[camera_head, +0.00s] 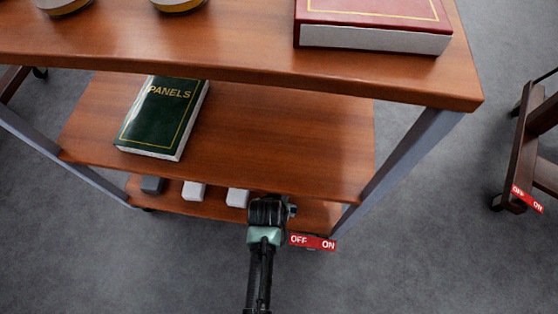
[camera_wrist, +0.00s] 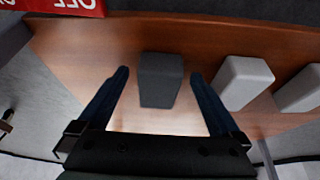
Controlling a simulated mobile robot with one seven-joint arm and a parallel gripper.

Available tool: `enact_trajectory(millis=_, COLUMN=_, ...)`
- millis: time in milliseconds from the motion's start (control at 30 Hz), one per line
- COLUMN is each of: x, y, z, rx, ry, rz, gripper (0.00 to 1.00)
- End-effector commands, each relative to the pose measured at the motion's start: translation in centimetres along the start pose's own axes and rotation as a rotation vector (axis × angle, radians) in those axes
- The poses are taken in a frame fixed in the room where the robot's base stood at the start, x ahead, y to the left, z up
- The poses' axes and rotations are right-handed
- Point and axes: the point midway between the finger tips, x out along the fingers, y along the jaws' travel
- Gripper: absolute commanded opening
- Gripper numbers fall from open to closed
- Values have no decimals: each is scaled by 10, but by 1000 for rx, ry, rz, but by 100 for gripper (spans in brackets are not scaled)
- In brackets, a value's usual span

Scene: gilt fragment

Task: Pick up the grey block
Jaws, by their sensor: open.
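A dark grey block (camera_wrist: 160,80) stands on the wooden bottom shelf in the wrist view, framed between the two fingers of my gripper (camera_wrist: 159,76). Gaps show on both sides of it, so the fingers are open and hold nothing. How deep the block sits between them I cannot tell. In the head view my gripper (camera_head: 268,211) is at the right part of the bottom shelf and appears to hide this block. Another dark grey block (camera_head: 152,184) sits at that shelf's left end.
Two white blocks (camera_head: 193,190) (camera_head: 237,197) stand in the row between; they also show in the wrist view (camera_wrist: 242,82) (camera_wrist: 300,90). The middle shelf (camera_head: 290,140), with a green book (camera_head: 162,117), and the top shelf (camera_head: 240,45) overhang. A red OFF/ON label (camera_head: 312,242) is close right of my gripper.

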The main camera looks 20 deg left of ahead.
Motion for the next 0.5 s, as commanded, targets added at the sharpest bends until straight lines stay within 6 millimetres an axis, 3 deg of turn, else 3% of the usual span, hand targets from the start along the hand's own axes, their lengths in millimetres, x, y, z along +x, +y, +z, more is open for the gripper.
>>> enact_trajectory(millis=100, x=14, y=0, z=0, rx=0, ry=1, rz=0, gripper=100)
enact_trajectory(millis=333, x=13, y=0, z=-1, rx=0, ry=1, rz=0, gripper=100)
enact_trajectory(millis=367, x=13, y=0, z=-1, rx=-1, ry=1, rz=0, gripper=98)
enact_trajectory(millis=500, x=13, y=0, z=0, rx=-1, ry=1, rz=0, gripper=73)
